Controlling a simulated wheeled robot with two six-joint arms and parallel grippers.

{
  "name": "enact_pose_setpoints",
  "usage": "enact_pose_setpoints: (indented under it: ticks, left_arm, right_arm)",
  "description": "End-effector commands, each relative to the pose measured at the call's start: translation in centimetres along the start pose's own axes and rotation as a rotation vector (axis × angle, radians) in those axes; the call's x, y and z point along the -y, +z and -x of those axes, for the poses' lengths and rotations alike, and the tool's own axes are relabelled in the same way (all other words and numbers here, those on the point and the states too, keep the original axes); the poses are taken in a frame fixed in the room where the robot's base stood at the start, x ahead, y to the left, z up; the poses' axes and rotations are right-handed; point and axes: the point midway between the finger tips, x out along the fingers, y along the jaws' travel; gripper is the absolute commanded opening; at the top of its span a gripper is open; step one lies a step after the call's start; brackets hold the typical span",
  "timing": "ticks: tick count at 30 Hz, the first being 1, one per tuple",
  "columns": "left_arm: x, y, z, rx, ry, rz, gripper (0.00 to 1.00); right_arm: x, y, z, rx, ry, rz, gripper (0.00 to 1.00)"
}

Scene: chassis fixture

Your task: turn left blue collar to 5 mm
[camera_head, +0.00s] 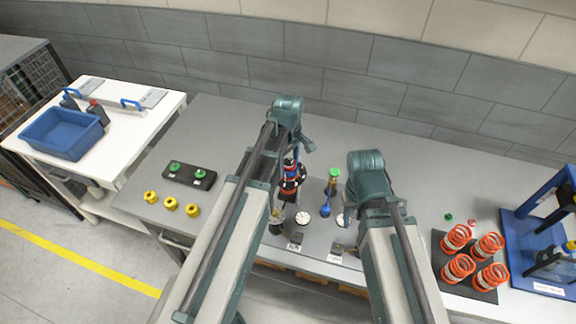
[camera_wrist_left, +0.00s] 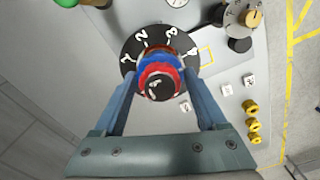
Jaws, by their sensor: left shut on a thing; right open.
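The left damper stands on the table behind my left arm, with a red and blue top and a black numbered dial (camera_head: 291,188). In the left wrist view, the blue collar (camera_wrist_left: 174,62) sits under a red cap (camera_wrist_left: 157,80), above the black dial (camera_wrist_left: 133,50) with white digits. My left gripper (camera_wrist_left: 160,88) is shut around the collar, one blue finger on each side. I cannot read the collar's setting. My right gripper (camera_head: 370,190) is over the table to the right, apart from the damper; its fingertips are hidden under its wrist.
A slim green-topped blue post (camera_head: 327,205) stands between my arms, near white dials (camera_head: 302,218). Orange springs (camera_head: 458,238) on a dark mat and a blue stand (camera_head: 540,240) are at right. Yellow rings (camera_head: 170,204) and a black tray with green knobs (camera_head: 188,176) are at left.

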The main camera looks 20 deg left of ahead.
Motion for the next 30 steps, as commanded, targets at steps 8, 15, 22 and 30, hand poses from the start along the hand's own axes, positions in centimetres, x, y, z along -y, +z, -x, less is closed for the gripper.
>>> enact_pose_setpoints:
  ticks: [8, 15, 22, 30]
  left_arm:
    - [-0.02, 0.0, -0.06, 0.0, 0.0, -0.373, 0.12]
    - [-0.01, 0.0, -0.09, 0.0, 0.0, -0.676, 0.12]
    - [-0.01, 0.0, -0.09, 0.0, 0.0, -0.756, 0.12]
    - [-0.01, 0.0, -0.09, 0.0, 0.0, -0.754, 0.95]
  right_arm:
    - [0.0, 0.0, -0.06, 0.0, 0.0, 0.0, 0.5]
    - [0.01, -0.01, -0.09, 0.0, 0.0, 0.0, 0.5]
    - [0.01, -0.01, -0.09, 0.0, 0.0, 0.0, 0.5]
    - [0.01, -0.01, -0.09, 0.0, 0.0, 0.0, 0.5]
